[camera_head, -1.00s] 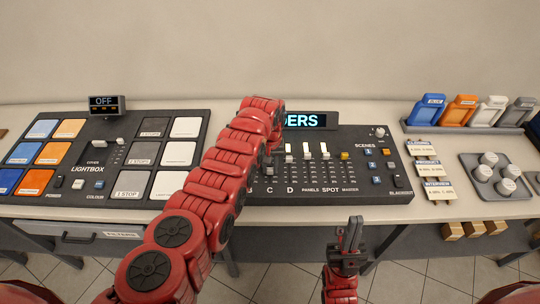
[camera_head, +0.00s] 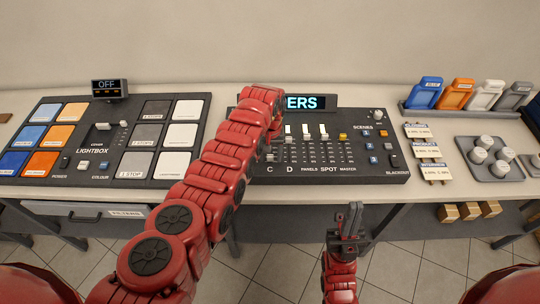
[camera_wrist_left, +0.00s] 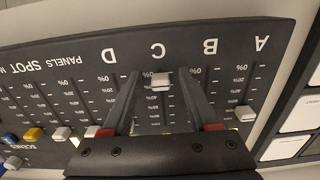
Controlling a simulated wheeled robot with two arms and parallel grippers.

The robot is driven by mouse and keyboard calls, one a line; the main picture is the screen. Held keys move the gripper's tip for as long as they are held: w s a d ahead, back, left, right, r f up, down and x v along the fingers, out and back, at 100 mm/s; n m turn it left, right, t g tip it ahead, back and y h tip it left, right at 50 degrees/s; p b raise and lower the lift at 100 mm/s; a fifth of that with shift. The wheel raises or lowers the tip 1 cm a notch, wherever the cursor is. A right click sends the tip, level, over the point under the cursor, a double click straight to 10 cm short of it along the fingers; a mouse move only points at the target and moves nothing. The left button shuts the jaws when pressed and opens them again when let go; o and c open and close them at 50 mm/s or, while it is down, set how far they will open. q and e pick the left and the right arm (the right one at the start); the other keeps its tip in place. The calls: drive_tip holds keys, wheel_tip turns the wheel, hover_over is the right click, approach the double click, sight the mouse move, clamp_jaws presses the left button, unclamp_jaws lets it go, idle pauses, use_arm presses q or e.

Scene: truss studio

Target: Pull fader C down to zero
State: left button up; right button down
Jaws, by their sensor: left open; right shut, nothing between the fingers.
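The fader board (camera_head: 375,178) is a dark panel in the middle of the desk, and the left wrist view shows it upside down. The white cap of fader C (camera_wrist_left: 160,80) sits at the 0% end of its slot, next to the letter C. My left gripper (camera_wrist_left: 158,74) is open, with one finger on each side of this cap; I cannot tell whether either touches it. In the head view my left arm hides most of that gripper and faders A and B. My right gripper (camera_head: 350,212) is shut and empty in front of the desk edge.
Fader A's cap (camera_wrist_left: 243,112) is away from its 0% end. The lightbox panel (camera_head: 118,182) stands left of the board. Label blocks (camera_head: 427,152) and a tray of knobs (camera_head: 489,172) lie on the right. The desk strip in front of the board is clear.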

use_arm(q)
drive_tip(key=shift+r, duration=0.1)
drive_tip(key=shift+w+r, duration=0.15)
drive_tip(key=shift+r, duration=0.15)
wheel_tip(320, 180, up, 7)
drive_tip(key=b, duration=0.3)
drive_tip(key=shift+r, duration=0.15)
wheel_tip(320, 180, up, 4)
drive_tip(key=p, duration=0.2)
hover_over(270, 157)
wheel_tip(270, 157, up, 5)
drive_tip(key=shift+r+b, duration=0.1)
drive_tip(key=shift+b, duration=0.9)
drive_tip(key=shift+s, duration=0.2)
